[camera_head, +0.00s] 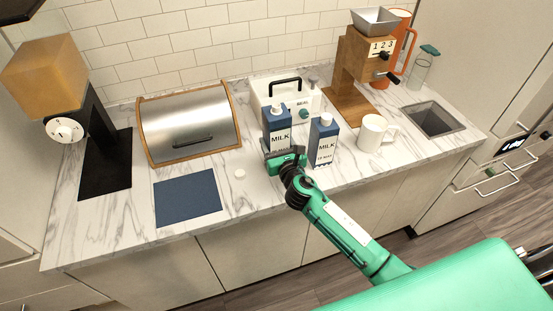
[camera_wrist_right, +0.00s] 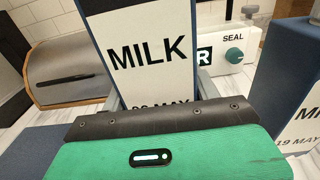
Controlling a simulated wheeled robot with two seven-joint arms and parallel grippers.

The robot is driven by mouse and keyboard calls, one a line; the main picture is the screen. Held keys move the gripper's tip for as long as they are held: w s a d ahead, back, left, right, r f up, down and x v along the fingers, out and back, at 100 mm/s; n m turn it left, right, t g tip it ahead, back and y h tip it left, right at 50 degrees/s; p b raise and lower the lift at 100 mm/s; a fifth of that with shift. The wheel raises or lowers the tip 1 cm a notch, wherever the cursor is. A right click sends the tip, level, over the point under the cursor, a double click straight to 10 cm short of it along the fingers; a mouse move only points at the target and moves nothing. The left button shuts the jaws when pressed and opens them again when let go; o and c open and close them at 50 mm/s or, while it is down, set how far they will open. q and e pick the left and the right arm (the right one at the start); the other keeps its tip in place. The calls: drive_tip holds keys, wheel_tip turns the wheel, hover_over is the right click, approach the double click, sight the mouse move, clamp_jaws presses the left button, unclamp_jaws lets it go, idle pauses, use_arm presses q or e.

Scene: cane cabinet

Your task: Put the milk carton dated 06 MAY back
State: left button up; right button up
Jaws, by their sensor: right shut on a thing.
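Two blue-and-white milk cartons are near the front of the marble counter, upright, in the head view. My right gripper (camera_head: 283,158) is shut on the left milk carton (camera_head: 277,122), low on its front. This carton fills the middle of the right wrist view (camera_wrist_right: 150,50). Its date ends in MAY, but my gripper covers part of the number, so I cannot read it surely. I cannot tell whether its base touches the counter. The right carton (camera_head: 323,140) stands apart beside it; in the wrist view (camera_wrist_right: 298,110) its date reads 19 MAY. My left gripper is not in view.
A white sealer box (camera_head: 308,101) is behind the cartons. A white mug (camera_head: 372,132) and a wooden grinder (camera_head: 352,75) are to the right. A sink (camera_head: 433,118) is far right.

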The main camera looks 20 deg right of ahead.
wheel_tip(320, 180, down, 3)
drive_tip(key=shift+f+b, duration=0.1)
drive_tip(key=shift+b, duration=0.25)
drive_tip(key=shift+f+b, duration=0.8)
drive_tip(key=shift+f, duration=1.1)
drive_tip(key=shift+f, duration=0.2)
drive_tip(key=o, duration=1.2)
drive_tip(key=shift+r, duration=0.15)
